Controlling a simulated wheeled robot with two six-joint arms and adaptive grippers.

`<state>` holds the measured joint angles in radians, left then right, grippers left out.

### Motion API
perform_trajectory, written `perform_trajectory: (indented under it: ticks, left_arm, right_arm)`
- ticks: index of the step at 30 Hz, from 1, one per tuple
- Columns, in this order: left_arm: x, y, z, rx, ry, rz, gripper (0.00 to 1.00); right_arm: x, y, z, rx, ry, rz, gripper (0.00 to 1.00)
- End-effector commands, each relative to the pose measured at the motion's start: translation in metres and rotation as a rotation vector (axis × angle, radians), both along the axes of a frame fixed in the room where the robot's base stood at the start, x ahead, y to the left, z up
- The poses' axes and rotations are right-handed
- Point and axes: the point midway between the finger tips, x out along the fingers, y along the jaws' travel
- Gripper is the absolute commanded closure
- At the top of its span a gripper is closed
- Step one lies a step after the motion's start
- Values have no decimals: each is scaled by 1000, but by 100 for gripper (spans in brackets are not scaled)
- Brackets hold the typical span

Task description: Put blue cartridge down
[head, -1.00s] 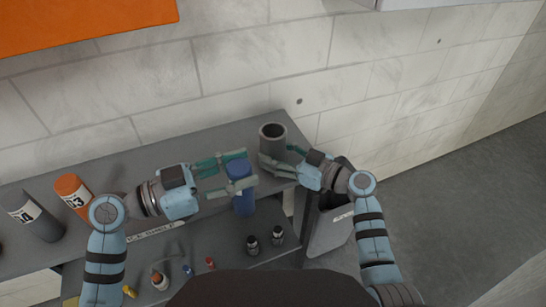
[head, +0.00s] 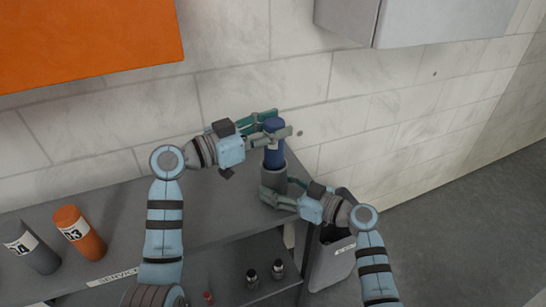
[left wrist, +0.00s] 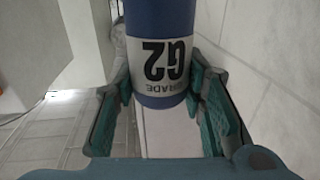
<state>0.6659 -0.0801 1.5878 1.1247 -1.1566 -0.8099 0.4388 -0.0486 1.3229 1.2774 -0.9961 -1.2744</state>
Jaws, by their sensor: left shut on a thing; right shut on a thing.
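The blue cartridge (head: 273,152) stands roughly upright in my left gripper (head: 275,130), which is shut on it near its top. In the left wrist view the cartridge (left wrist: 160,18) shows a white label reading "G2 GRADE", upside down, between the two green finger pads. The cartridge's lower part overlaps the mouth of a grey open cylinder (head: 273,181); I cannot tell how deep it sits in it, if at all. My right gripper (head: 284,191) is shut on this grey cylinder at the right end of the upper shelf.
An orange cylinder (head: 80,233) and a dark grey one (head: 32,248) stand on the shelf (head: 130,220) at left. Small dark bottles (head: 278,269) sit on the lower level. A grey bin (head: 331,262) is at right. A wall cabinet (head: 425,22) hangs above.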

Motion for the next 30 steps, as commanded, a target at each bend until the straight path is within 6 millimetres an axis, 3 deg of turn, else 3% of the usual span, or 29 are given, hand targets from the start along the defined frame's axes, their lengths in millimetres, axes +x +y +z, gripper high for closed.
perform_trajectory:
  ticks: [10,20,21,24,30]
  left_arm:
    - [0,0,-64,-1,0,1,100]
    - [0,0,-70,-1,-3,1,100]
    - [0,0,-71,-1,-2,1,60]
    - [0,0,-71,-1,-3,1,44]
    - [0,0,-70,-1,-3,1,43]
  right_arm:
    - [0,0,-1,-2,1,0,62]
    - [0,0,-1,-2,1,0,62]
    - [0,0,-1,-2,1,0,62]
    - [0,0,-1,-2,1,1,62]
    - [0,0,-1,-2,1,1,62]
